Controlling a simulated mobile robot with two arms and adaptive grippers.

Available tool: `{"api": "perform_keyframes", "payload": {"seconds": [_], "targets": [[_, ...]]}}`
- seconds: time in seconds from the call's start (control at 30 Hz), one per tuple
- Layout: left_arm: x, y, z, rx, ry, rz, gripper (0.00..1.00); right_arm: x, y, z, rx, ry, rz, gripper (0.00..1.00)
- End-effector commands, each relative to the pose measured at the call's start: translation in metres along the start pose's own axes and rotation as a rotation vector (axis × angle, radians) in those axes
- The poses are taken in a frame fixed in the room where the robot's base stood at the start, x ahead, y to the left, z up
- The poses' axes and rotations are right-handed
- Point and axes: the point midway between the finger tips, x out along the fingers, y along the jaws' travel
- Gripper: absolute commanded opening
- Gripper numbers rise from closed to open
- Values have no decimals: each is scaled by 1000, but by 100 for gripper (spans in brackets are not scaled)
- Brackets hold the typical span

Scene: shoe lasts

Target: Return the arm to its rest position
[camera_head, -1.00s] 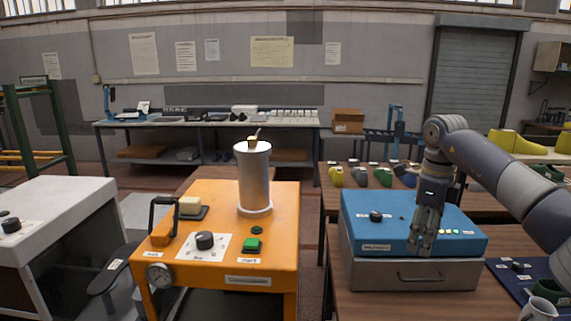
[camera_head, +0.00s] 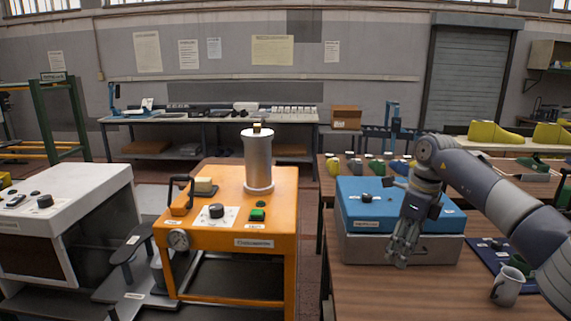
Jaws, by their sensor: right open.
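My right gripper (camera_head: 404,245) hangs at the end of my right arm, which comes in from the right. Its fingers point down and are open, with nothing visible between them. It is in front of the blue-topped grey box (camera_head: 362,222) and covers part of its right side. The picture does not show whether it touches the box. My left gripper is not in view.
An orange machine (camera_head: 282,215) with a metal cylinder (camera_head: 258,162) stands left of the box. A mug (camera_head: 508,287) and a dark blue mat (camera_head: 483,250) are on the wooden table (camera_head: 400,298), right of the gripper. Colored shoe lasts (camera_head: 375,168) stand behind the box. The table front is clear.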

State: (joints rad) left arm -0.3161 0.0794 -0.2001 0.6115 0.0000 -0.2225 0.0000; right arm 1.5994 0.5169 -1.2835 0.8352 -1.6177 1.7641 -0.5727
Motion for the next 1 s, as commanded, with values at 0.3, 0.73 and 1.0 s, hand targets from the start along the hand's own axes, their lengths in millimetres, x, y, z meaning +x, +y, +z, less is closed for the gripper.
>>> {"api": "perform_keyframes", "payload": {"seconds": [0.3, 0.73, 1.0], "targets": [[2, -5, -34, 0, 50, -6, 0, 84, 37, 57, 64, -220, 205, 53], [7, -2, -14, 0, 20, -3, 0, 238, 106, 148, 705, -748, 779, 53], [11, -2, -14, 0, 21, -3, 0, 366, 90, 104, 1501, -932, 1021, 53]]}}
